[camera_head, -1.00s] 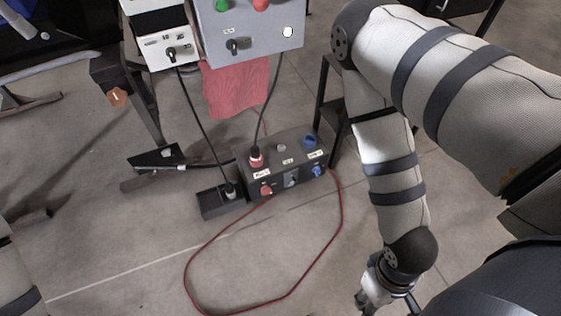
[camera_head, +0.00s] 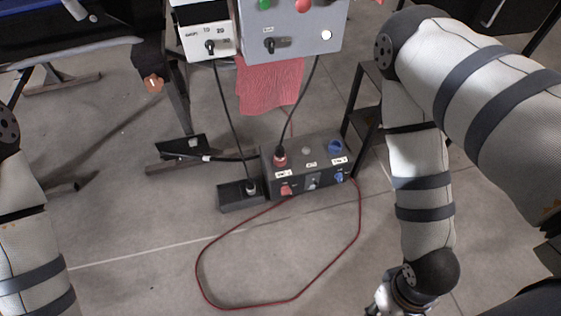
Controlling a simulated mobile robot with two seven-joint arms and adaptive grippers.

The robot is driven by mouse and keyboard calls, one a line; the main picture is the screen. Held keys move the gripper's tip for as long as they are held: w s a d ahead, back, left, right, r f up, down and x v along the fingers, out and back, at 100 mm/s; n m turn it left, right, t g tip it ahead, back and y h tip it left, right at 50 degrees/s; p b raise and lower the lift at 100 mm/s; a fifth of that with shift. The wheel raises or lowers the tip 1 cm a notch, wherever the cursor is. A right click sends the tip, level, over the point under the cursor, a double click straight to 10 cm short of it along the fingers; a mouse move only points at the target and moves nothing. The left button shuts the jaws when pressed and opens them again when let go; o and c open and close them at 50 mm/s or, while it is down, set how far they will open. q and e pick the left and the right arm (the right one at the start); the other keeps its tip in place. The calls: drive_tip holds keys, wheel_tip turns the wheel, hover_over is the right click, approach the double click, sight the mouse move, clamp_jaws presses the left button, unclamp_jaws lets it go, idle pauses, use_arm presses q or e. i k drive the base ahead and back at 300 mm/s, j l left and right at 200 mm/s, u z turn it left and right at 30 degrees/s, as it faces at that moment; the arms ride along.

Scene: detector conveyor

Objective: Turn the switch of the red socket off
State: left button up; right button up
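The red socket (camera_head: 281,160) is on top of a dark socket box (camera_head: 322,181) on the floor, with a black-cabled plug in it. Its red switch (camera_head: 286,190) is on the front face below it; its exact setting is too small to tell. A blue socket (camera_head: 335,146) and a blue switch (camera_head: 339,177) are at the right end of the box. My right gripper (camera_head: 380,309) is at the bottom edge, partly cut off, in front of the box and well apart from it. My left arm shows at the left edge; its gripper is out of view.
A grey control panel (camera_head: 300,32) and a white unit (camera_head: 207,38) hang above, with a red cloth (camera_head: 268,84) below. A small black box (camera_head: 240,196) stands left of the socket box. A red cable (camera_head: 272,303) loops over open floor.

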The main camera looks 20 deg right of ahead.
sight(285, 191)
drive_tip(key=i+z, duration=0.2)
drive_tip(key=z, duration=0.2)
drive_tip(key=i+z, duration=0.2)
drive_tip(key=z, duration=0.15)
drive_tip(key=i+z, duration=0.25)
drive_tip(key=z, duration=0.15)
